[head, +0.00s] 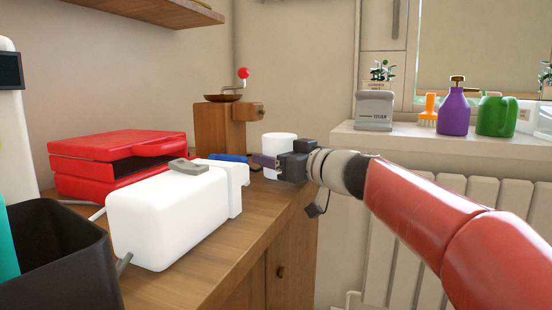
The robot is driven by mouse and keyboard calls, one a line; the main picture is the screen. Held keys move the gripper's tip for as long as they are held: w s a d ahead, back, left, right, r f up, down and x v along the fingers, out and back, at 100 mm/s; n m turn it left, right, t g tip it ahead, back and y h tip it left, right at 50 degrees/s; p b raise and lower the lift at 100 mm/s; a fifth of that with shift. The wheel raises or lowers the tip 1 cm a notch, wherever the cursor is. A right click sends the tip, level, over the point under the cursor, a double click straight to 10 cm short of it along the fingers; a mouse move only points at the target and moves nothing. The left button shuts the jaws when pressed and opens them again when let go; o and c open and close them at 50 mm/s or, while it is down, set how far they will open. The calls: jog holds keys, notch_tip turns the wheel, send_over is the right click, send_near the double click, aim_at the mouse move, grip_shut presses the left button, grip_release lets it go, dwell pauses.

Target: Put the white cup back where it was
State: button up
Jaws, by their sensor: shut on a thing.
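The white cup (280,145) is at the far right end of the wooden counter, in front of the wooden coffee grinder. My gripper (266,162) comes in from the right and is shut on the cup. The fingers and the dark gripper body cover the cup's lower part. I cannot tell whether its base touches the counter.
A white appliance (175,213) lies nearer on the counter (262,215), with a red appliance (115,160) behind it. The coffee grinder (225,130) stands close to the cup. A dark bin (55,265) is at front left. A sill (450,139) holds bottles at right.

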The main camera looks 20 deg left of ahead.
jog(key=o, duration=1.1)
jog(key=shift+f, duration=0.1)
jog(key=shift+r+p, duration=0.3)
jog(key=shift+p, duration=0.05)
jog(key=b+v, duration=0.2)
jog(key=v, duration=1)
jog(key=shift+f, duration=0.15)
